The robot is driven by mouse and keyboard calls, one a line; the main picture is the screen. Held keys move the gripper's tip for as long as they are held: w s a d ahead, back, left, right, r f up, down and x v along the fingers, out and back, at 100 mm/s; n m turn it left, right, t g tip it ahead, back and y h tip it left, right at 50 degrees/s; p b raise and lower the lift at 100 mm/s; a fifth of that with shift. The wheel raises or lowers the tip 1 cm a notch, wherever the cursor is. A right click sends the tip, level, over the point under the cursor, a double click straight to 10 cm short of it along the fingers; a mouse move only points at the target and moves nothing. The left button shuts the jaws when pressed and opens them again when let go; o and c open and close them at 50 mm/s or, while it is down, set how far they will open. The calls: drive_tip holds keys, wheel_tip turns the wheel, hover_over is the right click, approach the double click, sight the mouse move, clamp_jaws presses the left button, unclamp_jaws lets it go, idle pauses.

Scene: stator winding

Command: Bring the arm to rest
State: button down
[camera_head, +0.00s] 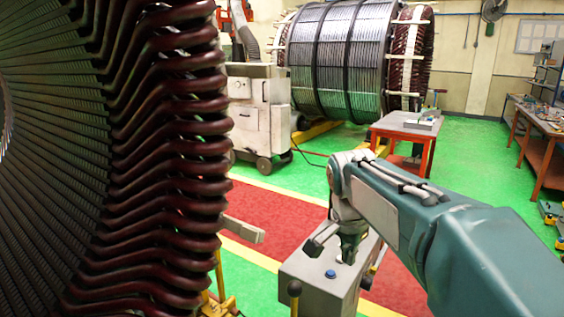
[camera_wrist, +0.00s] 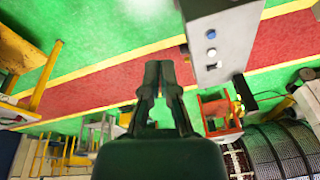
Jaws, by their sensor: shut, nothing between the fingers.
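My arm (camera_head: 425,215) reaches in from the lower right of the head view, and its far end bends down over a grey control box. My gripper hangs beside the box's top in that view, partly hidden by the wrist. In the wrist view my gripper (camera_wrist: 159,72) points out over the red and green floor. Its two fingers are together at the tips, with nothing between them. The grey box (camera_wrist: 230,45) with round buttons is just right of the fingers in the wrist view. The box also shows in the head view (camera_head: 310,285), with a blue button on top.
A large stator (camera_head: 40,160) with dark red coil ends fills the left side. Behind stand a grey wheeled cabinet (camera_head: 260,115), a second stator (camera_head: 345,60) and a red table (camera_head: 405,132). A workbench (camera_head: 540,125) stands at the right. Green floor (camera_head: 470,160) is clear between.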

drive_tip(key=s+d+f+n+t, duration=0.1)
drive_tip(key=s+f+n, duration=0.1)
drive_tip(key=s, duration=0.5)
drive_tip(key=s+f+n+t, duration=0.1)
drive_tip(key=s+f+n, duration=0.1)
drive_tip(key=s+n, duration=0.2)
drive_tip(key=s+d+f+n+t+y, duration=0.1)
drive_tip(key=s+n, duration=0.3)
drive_tip(key=s, duration=0.6)
drive_tip(key=shift+s+d+f, duration=0.2)
drive_tip(key=shift+d+f, duration=0.15)
drive_tip(key=shift+f, duration=0.35)
drive_tip(key=shift+d, duration=0.1)
